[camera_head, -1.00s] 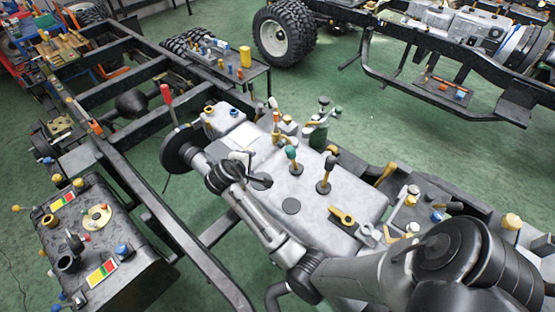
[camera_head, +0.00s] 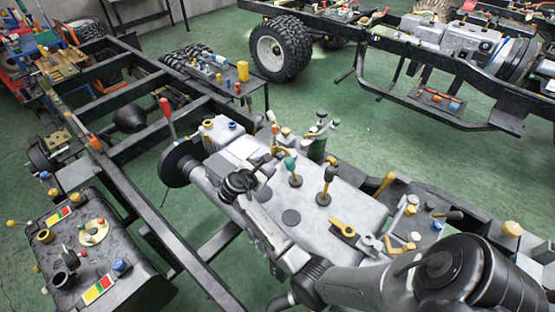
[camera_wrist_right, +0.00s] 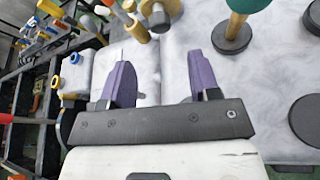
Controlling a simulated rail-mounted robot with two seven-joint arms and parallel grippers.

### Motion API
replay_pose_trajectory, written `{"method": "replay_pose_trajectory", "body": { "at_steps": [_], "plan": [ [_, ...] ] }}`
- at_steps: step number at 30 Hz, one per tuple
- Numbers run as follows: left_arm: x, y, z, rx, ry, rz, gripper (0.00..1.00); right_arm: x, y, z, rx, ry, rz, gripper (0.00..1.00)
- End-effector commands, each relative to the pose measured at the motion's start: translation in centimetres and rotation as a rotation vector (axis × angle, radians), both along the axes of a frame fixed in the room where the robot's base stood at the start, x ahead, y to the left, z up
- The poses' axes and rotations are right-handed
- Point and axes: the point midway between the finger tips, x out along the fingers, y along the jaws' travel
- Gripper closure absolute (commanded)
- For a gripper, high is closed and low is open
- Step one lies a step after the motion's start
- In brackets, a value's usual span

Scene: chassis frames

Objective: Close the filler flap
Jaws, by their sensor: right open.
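I cannot tell for certain which part is the filler flap. The dark tank (camera_head: 105,245) at the left has a round black filler neck (camera_head: 66,283). A small dark upright piece (camera_head: 69,254) beside that neck may be its flap. My right gripper (camera_head: 266,168) is far from the tank, over the grey gearbox housing (camera_head: 340,210). In the right wrist view its two purple fingers (camera_wrist_right: 158,82) are apart, with pale housing (camera_wrist_right: 240,100) behind and nothing between them. My left gripper is not in view.
Levers with a green knob (camera_head: 291,163) and a brown knob (camera_head: 330,162) stand on the housing near my right gripper. A red-handled lever (camera_head: 166,107) rises to its left. A black chassis rail (camera_head: 150,205) runs between tank and housing.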

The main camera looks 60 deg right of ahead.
Motion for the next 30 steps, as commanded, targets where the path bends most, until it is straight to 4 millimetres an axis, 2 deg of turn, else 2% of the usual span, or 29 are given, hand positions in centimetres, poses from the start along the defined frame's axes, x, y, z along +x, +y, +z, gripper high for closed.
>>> {"method": "replay_pose_trajectory", "body": {
  "at_steps": [6, 12, 21, 30],
  "plan": [
    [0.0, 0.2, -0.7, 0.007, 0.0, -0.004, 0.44, -0.1, -3.9, -1.6, 0.0, 0.001, -0.002, 0.44],
    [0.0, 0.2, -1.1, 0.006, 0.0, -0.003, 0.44, -0.1, -6.5, -2.7, 0.0, -0.001, -0.001, 0.44],
    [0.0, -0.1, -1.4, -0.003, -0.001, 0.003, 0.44, -0.1, -8.3, -3.3, 0.002, -0.002, -0.001, 0.44],
    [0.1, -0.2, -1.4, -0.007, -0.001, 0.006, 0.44, -0.1, -8.4, -3.4, 0.002, -0.002, 0.0, 0.44]
  ]
}}
